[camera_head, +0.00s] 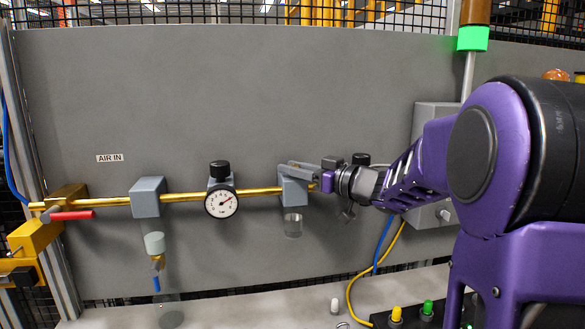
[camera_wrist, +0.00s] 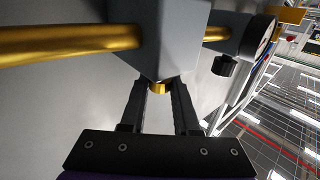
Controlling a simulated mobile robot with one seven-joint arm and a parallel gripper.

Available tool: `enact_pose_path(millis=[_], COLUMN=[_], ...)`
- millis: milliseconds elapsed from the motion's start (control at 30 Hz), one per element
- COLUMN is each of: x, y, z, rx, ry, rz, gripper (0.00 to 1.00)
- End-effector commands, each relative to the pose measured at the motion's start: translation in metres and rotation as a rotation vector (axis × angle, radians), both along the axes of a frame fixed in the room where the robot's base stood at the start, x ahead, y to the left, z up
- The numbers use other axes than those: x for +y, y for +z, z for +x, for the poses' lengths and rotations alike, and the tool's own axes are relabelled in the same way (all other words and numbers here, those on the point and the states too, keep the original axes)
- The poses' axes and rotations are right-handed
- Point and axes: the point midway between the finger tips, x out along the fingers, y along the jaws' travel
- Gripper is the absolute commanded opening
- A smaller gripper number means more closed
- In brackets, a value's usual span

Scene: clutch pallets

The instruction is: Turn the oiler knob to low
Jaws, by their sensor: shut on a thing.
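The oiler (camera_head: 294,192) is a grey block on the brass air line, with a clear bowl (camera_head: 293,224) hanging below it. In the wrist view the grey oiler block (camera_wrist: 172,40) fills the upper middle. Its small brass knob (camera_wrist: 160,86) shows at the block's end, between my fingertips. My gripper (camera_head: 298,168) reaches in from the right to the top of the oiler. In the wrist view my gripper (camera_wrist: 160,92) has its two dark fingers on either side of the knob, closed on it. The fingers hide the knob in the head view, and no setting marks are readable.
A regulator with a black knob (camera_head: 220,169) and a round gauge (camera_head: 221,203) stands left of the oiler. Further left are another grey block (camera_head: 147,198) and a red-handled valve (camera_head: 72,215). The grey panel above is clear.

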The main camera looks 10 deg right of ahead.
Motion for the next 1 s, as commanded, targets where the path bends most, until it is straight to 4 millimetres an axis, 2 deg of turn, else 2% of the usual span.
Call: enact_pose_path(millis=[300,733,767,900,1000], x=[0.0002,0.0006,0.0006,0.0006,0.0004], y=[0.0005,0.0011,0.0011,0.0010,0.0008], z=[0.0004,0.0002,0.0002,0.0002,0.0002], rx=[-0.001,-0.002,-0.003,-0.002,-0.002], ry=[0.100,0.111,0.111,0.111,0.110], rz=[0.000,0.002,0.001,0.001,0.001], gripper=[0.00,0.00,0.33,0.58,0.60])
